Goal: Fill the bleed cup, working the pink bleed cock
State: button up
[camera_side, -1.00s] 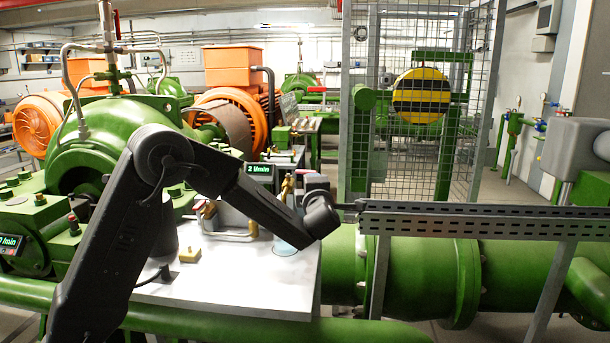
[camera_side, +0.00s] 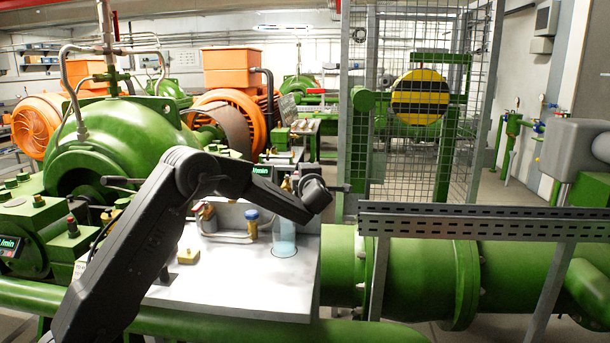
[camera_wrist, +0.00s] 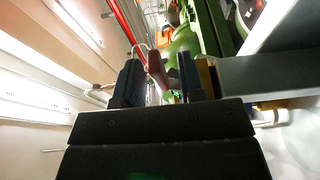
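The bleed cup (camera_side: 285,238) is clear with a pale blue tint inside and stands upright at the right of the white bench top (camera_side: 225,290). How full it is cannot be read. My wrist is above the cup in the side view and covers much of the brass fitting (camera_side: 287,184) there. In the wrist view my gripper (camera_wrist: 160,75) has its two dark fingers apart. A dull pink piece (camera_wrist: 156,68), likely the bleed cock's handle, shows between them, nearer the left finger. A gap shows at the right finger; contact cannot be told.
A brass fitting with a blue cap (camera_side: 251,224) stands left of the cup. A partly covered green display (camera_side: 261,171) is behind my arm. A slotted grey rail (camera_side: 480,222) runs to the right.

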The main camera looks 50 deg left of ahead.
jog(key=shift+w+a, duration=0.15)
jog(key=shift+a, duration=0.2)
jog(key=shift+c, duration=0.3)
grip_shut()
